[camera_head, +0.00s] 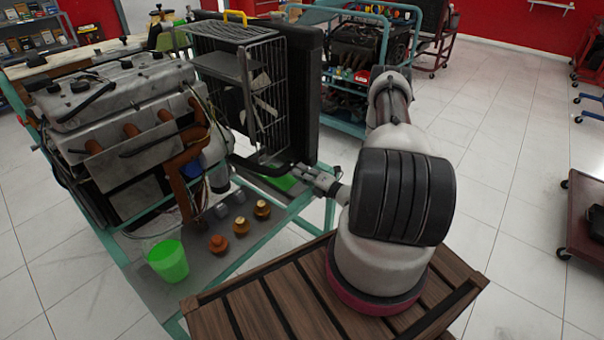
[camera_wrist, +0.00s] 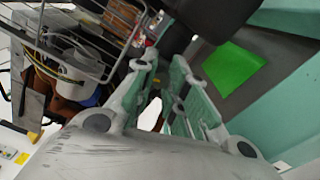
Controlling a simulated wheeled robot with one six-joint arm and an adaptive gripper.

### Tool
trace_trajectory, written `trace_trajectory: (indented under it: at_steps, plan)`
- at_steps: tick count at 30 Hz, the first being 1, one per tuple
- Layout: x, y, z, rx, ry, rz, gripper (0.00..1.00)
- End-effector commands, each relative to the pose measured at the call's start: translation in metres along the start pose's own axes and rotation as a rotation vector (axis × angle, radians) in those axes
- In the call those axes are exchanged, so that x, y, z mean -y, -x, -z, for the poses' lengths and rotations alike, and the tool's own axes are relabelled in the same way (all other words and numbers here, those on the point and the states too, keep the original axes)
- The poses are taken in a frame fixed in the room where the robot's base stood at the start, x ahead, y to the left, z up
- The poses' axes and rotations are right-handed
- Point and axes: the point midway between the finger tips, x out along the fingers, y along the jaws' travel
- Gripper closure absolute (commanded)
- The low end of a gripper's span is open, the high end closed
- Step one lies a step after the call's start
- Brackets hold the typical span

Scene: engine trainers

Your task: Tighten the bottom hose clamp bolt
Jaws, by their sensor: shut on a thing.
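The engine (camera_head: 125,130) stands on a teal frame, with the black radiator (camera_head: 308,90) and fan cage (camera_head: 238,90) on its right side. My gripper (camera_head: 308,172) reaches left to the radiator's lower edge. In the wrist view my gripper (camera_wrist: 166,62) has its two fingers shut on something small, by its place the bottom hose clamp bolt. The fingertips hide most of it, and I cannot make out the clamp itself. A dark rounded part (camera_wrist: 208,14), hose or radiator, is close beside the fingertips.
A green bucket (camera_head: 168,261) and several orange-brown caps (camera_head: 240,227) stand on the frame's lower shelf. A wooden slatted cart (camera_head: 235,312) is in front. A green sheet (camera_wrist: 233,67) lies below the fingers. Another engine trainer (camera_head: 357,50) stands behind.

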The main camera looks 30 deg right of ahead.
Motion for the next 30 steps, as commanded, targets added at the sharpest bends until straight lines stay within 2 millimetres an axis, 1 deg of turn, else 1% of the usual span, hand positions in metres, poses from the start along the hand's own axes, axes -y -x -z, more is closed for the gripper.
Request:
trace_trajectory:
  at_steps: [1,6,12,19,30]
  plan:
    - [0.0017,0.0012,0.0025,-0.003,-0.041,0.006,1.00]
    - [0.0015,0.0012,0.0027,-0.003,-0.165,0.006,1.00]
    - [0.0014,0.0012,0.0029,-0.003,-0.269,0.006,1.00]
    - [0.0013,0.0012,0.0031,-0.004,-0.330,0.006,1.00]
    - [0.0012,0.0012,0.0035,-0.005,-0.345,0.006,1.00]
